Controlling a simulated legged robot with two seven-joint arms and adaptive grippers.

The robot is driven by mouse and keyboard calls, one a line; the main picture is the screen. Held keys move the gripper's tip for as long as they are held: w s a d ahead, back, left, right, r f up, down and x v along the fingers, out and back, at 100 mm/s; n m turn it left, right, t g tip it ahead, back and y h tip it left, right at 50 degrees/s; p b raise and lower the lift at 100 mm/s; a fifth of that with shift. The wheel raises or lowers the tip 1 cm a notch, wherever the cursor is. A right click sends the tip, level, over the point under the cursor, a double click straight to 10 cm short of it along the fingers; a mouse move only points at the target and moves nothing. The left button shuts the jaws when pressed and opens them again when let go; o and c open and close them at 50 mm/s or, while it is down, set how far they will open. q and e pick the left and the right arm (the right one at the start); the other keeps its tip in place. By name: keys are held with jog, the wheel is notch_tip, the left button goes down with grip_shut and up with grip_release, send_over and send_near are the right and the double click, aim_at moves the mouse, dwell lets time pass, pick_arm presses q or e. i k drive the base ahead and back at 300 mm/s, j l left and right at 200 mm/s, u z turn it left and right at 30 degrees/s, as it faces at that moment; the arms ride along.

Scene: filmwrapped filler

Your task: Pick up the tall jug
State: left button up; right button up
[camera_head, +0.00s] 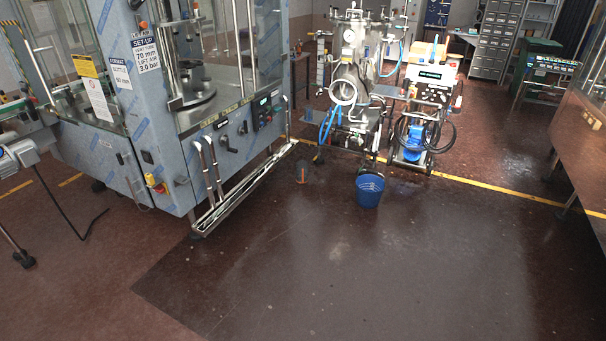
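I cannot make out a tall jug for certain in the head view. A blue bucket-like container (369,190) stands upright on the floor near the middle, in front of the wheeled equipment. A small dark object with an orange part (301,173) is on the floor to its left, close to the big machine; it is too small to tell what it is. Neither of my grippers shows in this view.
A large filling machine (160,165) with blue-grey panels fills the left. Wheeled equipment with hoses (350,95) and a cart with a blue pump (412,140) stand at the back. A bench (577,130) is at the right edge. The dark floor (350,270) in front is clear.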

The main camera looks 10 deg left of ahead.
aim_at(301, 165)
jog(key=i+u, duration=0.1)
jog(key=u, duration=0.35)
jog(key=i, duration=4.45)
jog(key=j, duration=0.05)
